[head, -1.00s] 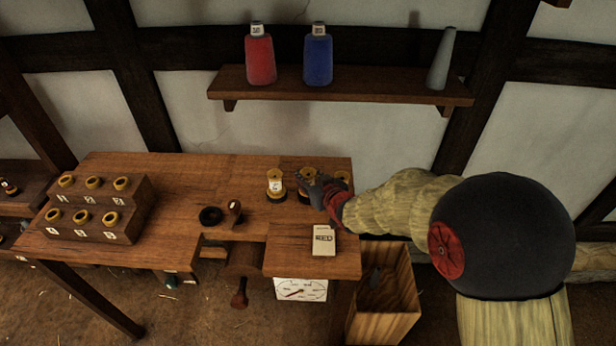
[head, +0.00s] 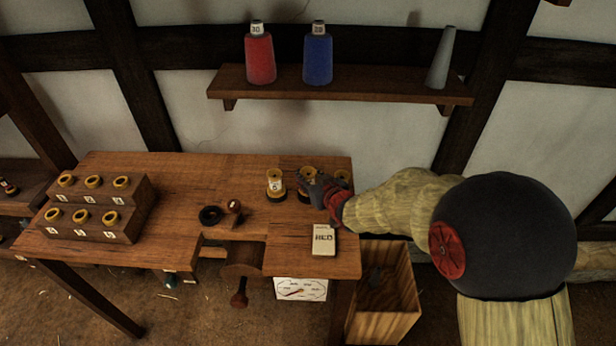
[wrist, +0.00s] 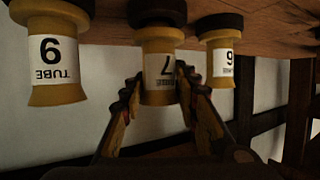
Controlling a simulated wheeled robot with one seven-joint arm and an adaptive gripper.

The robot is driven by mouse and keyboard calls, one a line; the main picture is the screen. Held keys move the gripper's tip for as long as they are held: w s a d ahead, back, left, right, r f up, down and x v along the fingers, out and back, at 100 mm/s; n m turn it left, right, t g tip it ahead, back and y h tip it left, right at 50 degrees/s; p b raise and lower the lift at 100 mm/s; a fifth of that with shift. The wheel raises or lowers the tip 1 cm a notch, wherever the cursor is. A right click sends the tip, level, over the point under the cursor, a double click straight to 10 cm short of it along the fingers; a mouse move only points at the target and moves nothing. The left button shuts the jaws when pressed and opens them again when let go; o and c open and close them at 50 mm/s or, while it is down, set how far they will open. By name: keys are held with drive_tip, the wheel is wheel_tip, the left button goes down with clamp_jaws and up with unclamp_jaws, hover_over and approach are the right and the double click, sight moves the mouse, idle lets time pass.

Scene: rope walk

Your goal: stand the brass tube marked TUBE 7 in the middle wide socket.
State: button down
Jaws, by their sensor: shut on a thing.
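The brass tube marked 7 (wrist: 160,72) hangs in the middle of the inverted wrist view, its label partly covered. Its rim also shows in the head view (head: 308,173). It is in a dark ring base on the bench. My gripper (wrist: 160,88) is shut on it, a finger on each side; in the head view my gripper (head: 318,186) partly hides it. A stepped wooden block (head: 120,226) at the left has two rows of brass-rimmed sockets, with small labels too blurred to read. The middle front socket (head: 82,216) and middle back socket (head: 93,181) look empty.
A shelf (head: 345,88) with cones hangs above.

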drive_tip(key=shift+f+b, duration=0.5)
drive_tip(key=shift+f, duration=0.05)
idle(0.4)
drive_tip(key=c, duration=1.6)
unclamp_jaws()
drive_tip(key=shift+s, duration=0.1)
drive_tip(key=shift+p+v, duration=0.45)
drive_tip(key=shift+v, duration=0.5)
drive_tip(key=shift+p+v, duration=1.8)
drive_tip(key=shift+v, duration=2.7)
